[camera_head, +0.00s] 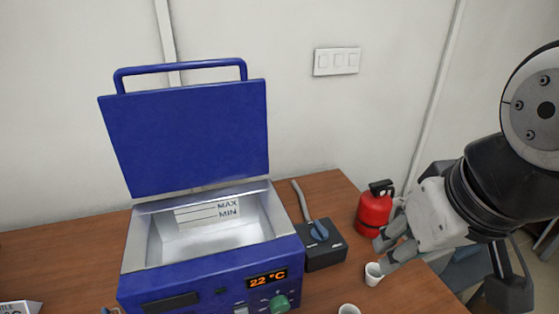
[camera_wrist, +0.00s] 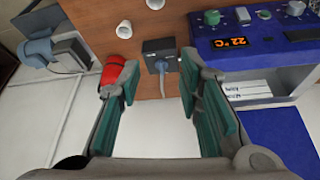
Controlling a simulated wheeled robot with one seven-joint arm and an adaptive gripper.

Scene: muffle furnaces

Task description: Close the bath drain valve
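The blue bath (camera_head: 215,262) stands on the wooden table with its lid (camera_head: 190,135) raised. Its display reads 22 °C, and a green knob (camera_head: 278,303) is beside it. A dark box with a blue knob (camera_head: 319,231) and a grey cord or tube sits at the bath's right side. The wrist view shows the box (camera_wrist: 158,46) between and beyond my fingers, and part of the bath (camera_wrist: 262,65). I cannot tell for sure which part is the drain valve. My gripper (camera_head: 388,252) is open and empty, right of the box; its teal-padded fingers (camera_wrist: 160,80) are apart.
A red extinguisher-like canister (camera_head: 374,210) stands behind my gripper. A small white cup (camera_head: 373,274) is close to my fingertips, and another cup (camera_head: 348,309) is at the front. A wall switch plate (camera_head: 337,61) is above. The table's right edge is near my arm.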

